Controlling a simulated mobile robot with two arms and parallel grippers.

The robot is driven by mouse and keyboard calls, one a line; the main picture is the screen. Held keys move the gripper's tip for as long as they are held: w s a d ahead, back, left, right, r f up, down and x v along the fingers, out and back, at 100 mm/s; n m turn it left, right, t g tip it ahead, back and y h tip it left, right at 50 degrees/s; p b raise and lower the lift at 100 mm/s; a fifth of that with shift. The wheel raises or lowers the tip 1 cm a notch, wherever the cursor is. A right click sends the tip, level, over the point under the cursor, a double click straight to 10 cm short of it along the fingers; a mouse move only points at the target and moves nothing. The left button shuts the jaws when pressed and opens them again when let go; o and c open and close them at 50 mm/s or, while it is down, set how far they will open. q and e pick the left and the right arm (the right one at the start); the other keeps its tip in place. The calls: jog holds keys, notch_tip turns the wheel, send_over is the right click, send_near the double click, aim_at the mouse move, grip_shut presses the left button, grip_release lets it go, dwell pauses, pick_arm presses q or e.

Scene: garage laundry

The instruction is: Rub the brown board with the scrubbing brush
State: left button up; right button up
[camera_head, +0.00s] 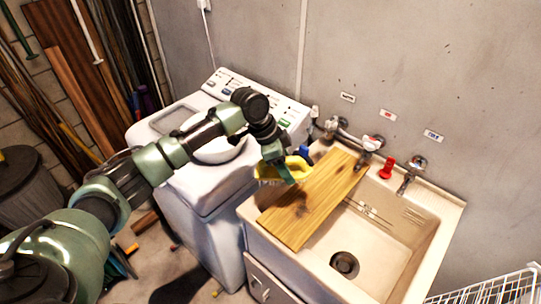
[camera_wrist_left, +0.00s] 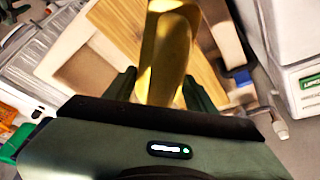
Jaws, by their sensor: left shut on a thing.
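The brown wooden board (camera_head: 318,203) lies slantwise across the left part of the sink, with a dark patch, perhaps a shadow, near its left edge. My left gripper (camera_head: 285,173) is shut on the yellow scrubbing brush (camera_head: 298,165), at the board's upper left edge. The brush seems to be a little above the board; contact is unclear. In the left wrist view the yellow brush (camera_wrist_left: 166,55) stands out between the two fingers (camera_wrist_left: 160,90), with the board (camera_wrist_left: 205,88) behind it. The right gripper is not in view.
The sink (camera_head: 395,235) has a dark drain (camera_head: 344,264) and open basin to the board's right. Taps (camera_head: 412,172) and a red object (camera_head: 387,167) line its back edge. A white washing machine (camera_head: 205,180) stands left, and a white wire rack (camera_head: 500,288) is at lower right.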

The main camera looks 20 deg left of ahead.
pick_arm(q)
jog(key=shift+s+d+f+m, duration=0.15)
jog(key=shift+s+d, duration=0.1)
jog(key=shift+d, duration=0.25)
jog(key=shift+s+d+m, duration=0.15)
jog(key=shift+s+d, duration=0.1)
jog(key=shift+d, duration=0.2)
jog(key=f+b, duration=0.4)
jog(key=shift+w+a+f, duration=0.15)
jog(key=shift+a+f, duration=0.05)
jog(key=shift+a, duration=0.05)
jog(key=shift+d+f+b, duration=0.1)
jog(key=shift+f+b, duration=0.25)
jog(key=shift+b, duration=0.25)
